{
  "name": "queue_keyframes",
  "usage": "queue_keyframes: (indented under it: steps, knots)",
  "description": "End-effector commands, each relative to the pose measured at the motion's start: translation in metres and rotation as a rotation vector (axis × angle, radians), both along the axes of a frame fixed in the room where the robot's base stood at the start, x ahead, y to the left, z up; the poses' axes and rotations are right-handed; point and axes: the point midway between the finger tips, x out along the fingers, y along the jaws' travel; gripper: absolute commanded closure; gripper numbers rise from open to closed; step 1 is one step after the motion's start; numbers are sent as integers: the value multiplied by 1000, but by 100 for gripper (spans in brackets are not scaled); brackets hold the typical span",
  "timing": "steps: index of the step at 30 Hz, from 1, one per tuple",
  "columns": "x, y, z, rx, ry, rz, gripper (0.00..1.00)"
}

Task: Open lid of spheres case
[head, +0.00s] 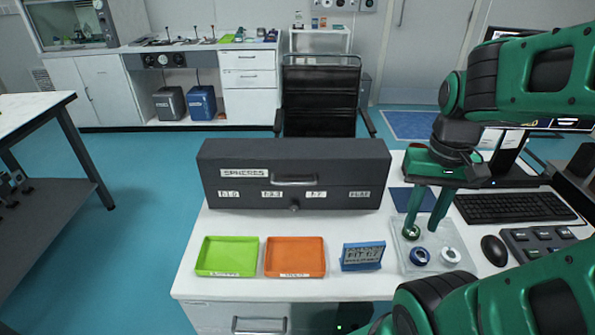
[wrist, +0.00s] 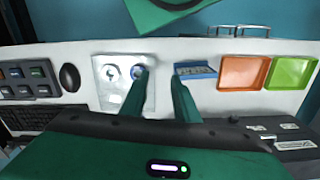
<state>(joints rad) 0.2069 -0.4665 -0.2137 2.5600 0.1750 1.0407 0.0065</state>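The spheres case (head: 230,155) is a dark grey box in the middle of the white table. Its lid is closed, with a handle (head: 295,181) on the front and a small knob-like latch (head: 294,207) lower down. A "SPHERES" label and several smaller labels are on its front. Part of the case shows at the lower right of the wrist view (wrist: 290,128). My gripper (head: 423,229) is to the right of the case, above a clear tray (head: 435,264). Its two fingers point down, apart and empty; they also show in the wrist view (wrist: 159,78).
A green tray (head: 228,257), an orange tray (head: 295,257) and a blue labelled stand (head: 363,256) are in front of the case. A keyboard (head: 512,207) and mouse (head: 494,250) are at right. A chair (head: 320,95) stands behind.

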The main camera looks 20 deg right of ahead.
Motion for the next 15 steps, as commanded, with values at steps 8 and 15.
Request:
queue_keyframes:
  steps: [8, 15]
  knots:
    - [-8, 0, 7, -4, -15, 25, 72]
    - [64, 7, 30, -63, -31, 441, 72]
